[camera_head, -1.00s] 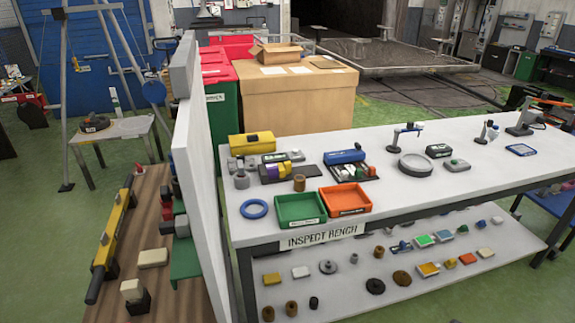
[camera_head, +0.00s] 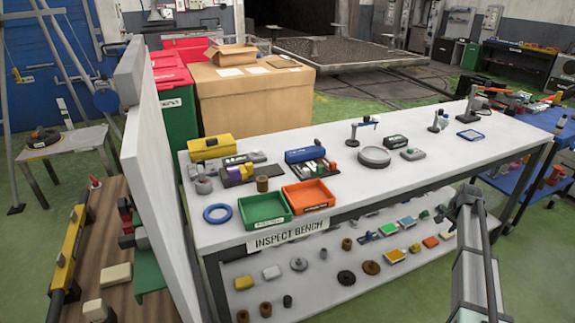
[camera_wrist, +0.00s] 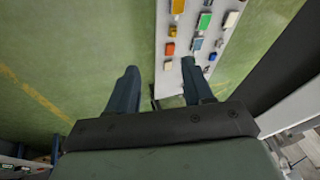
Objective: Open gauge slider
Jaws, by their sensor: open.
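No part is clearly recognisable as a gauge slider. A long yellow bar with dark ends (camera_head: 68,248) lies on the wooden bench at the left in the head view; it may be the gauge, but I cannot tell its slider's state. My gripper (camera_wrist: 160,85) is open and empty in the wrist view, its two dark fingers well apart. Between and beyond them are green floor and a pale shelf with small parts. It is far from the yellow bar. My arm shows at the right of the head view.
The white inspect bench (camera_head: 345,190) carries a green tray (camera_head: 264,208), an orange tray (camera_head: 308,196), a blue ring (camera_head: 217,213) and several tools. Its lower shelf holds small parts. A pale upright panel (camera_head: 165,200) separates it from the wooden bench (camera_head: 112,240). Green floor lies at the right.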

